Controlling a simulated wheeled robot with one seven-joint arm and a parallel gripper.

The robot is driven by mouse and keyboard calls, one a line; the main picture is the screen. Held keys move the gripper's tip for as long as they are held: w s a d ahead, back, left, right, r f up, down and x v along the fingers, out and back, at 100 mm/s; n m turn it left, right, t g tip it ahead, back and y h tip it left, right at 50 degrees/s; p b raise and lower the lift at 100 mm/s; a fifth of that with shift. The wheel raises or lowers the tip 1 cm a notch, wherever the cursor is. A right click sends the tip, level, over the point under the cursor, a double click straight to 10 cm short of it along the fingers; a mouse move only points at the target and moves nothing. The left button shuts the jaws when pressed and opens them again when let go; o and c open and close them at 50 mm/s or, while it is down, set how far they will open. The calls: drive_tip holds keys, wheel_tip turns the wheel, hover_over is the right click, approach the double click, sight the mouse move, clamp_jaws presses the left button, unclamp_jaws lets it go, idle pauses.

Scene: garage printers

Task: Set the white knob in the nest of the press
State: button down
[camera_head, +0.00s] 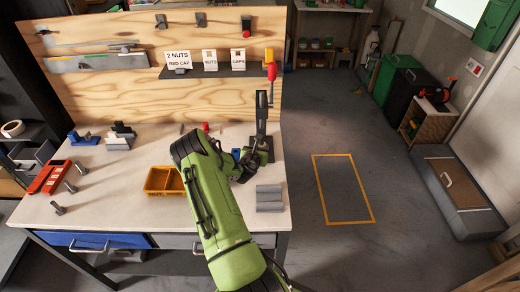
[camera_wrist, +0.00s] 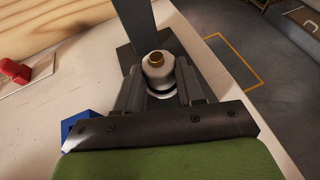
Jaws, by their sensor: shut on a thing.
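The white knob (camera_wrist: 158,76) with a brass insert on top stands upright between the fingers of my gripper (camera_wrist: 161,88) in the wrist view. My gripper is shut on it. A pale ring shows just below the knob; I cannot tell whether it is part of the knob or of the nest. The dark press (camera_wrist: 138,24) rises directly behind the knob, its base plate around it. In the head view the press (camera_head: 262,128) stands at the right side of the bench and my gripper (camera_head: 246,166) is at its base. There the knob and nest are hidden.
An orange bin (camera_head: 163,181) sits left of my arm and grey blocks (camera_head: 269,198) lie to its right on the bench (camera_head: 110,215). A red rack (camera_head: 48,177) and loose bolts lie at far left. A red cap (camera_wrist: 20,75) lies left in the wrist view.

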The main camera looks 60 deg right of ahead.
drive_tip(key=shift+f, duration=0.4)
drive_tip(key=c, duration=0.6)
unclamp_jaws()
drive_tip(key=shift+s, duration=0.1)
drive_tip(key=shift+a, duration=0.1)
drive_tip(key=shift+w, duration=0.2)
drive_tip(key=shift+a, duration=0.35)
drive_tip(key=s+b+v, duration=0.1)
drive_tip(key=v, duration=1.4)
drive_tip(key=shift+d+r, duration=0.15)
drive_tip(key=shift+r, duration=0.1)
